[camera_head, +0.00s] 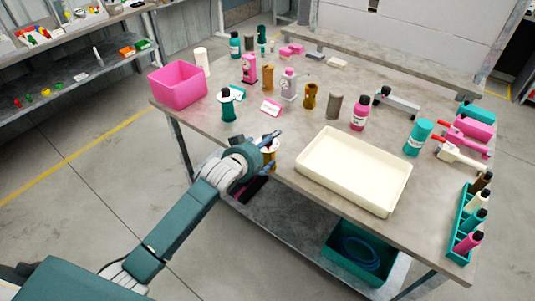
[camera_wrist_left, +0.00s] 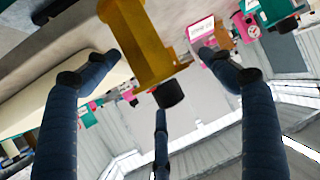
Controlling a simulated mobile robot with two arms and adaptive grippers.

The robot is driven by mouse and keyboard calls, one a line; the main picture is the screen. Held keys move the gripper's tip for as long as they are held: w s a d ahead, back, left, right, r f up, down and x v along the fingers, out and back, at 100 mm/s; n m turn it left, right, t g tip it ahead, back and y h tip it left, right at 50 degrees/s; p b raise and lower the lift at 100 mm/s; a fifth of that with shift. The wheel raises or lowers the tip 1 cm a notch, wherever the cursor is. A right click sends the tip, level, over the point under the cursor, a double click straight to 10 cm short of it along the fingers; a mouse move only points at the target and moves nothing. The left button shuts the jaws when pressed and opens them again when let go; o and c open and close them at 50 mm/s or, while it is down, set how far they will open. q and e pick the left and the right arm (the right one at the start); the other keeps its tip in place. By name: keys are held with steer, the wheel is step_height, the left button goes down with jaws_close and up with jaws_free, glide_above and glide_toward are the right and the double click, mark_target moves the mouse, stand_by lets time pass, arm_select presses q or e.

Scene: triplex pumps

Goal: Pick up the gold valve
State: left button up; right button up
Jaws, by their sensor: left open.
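A gold valve (camera_wrist_left: 145,45) with a black knob fills the upper middle of the left wrist view. In the head view it (camera_head: 268,157) stands near the table's front edge, partly hidden by my gripper. My left gripper (camera_head: 274,151) is at the valve from the front left, fingers spread. In the left wrist view the fingers (camera_wrist_left: 155,70) are apart on both sides of the valve, with a third finger below; I see no clear contact. My right gripper is not in view.
A cream tray (camera_head: 353,198) lies right of the valve on the table (camera_head: 225,147). A teal-based bottle-like part (camera_head: 228,107) and a pink bin (camera_head: 178,85) stand to the left.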

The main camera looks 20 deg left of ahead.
arm_select(q)
steer(key=shift+c, duration=0.3)
steer(key=shift+r, duration=0.1)
steer(key=c, duration=2)
steer(key=shift+o, duration=0.2)
